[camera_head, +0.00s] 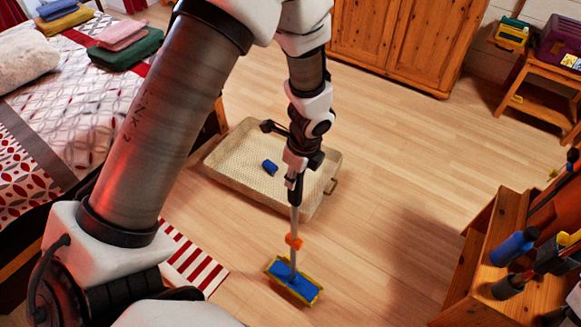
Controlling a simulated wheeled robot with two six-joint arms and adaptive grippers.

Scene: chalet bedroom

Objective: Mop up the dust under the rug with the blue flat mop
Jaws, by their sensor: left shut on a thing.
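My left gripper (295,182) is shut on the upper handle of the blue flat mop. The mop handle (294,222) points down, with an orange part low on it. The blue mop head (292,279), edged in yellow, is at the wooden floor; I cannot tell if it presses on it. The red and white striped rug (193,262) lies to the left of the mop head, partly hidden behind my arm. No dust can be made out on the visible floor. My right gripper is not in view.
A woven beige tray (225,180) with a small blue thing (270,167) in it stands behind the mop. A bed (60,105) is at the left. A wooden rack (483,250) with a blue bottle (514,246) is at the right. The floor between is clear.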

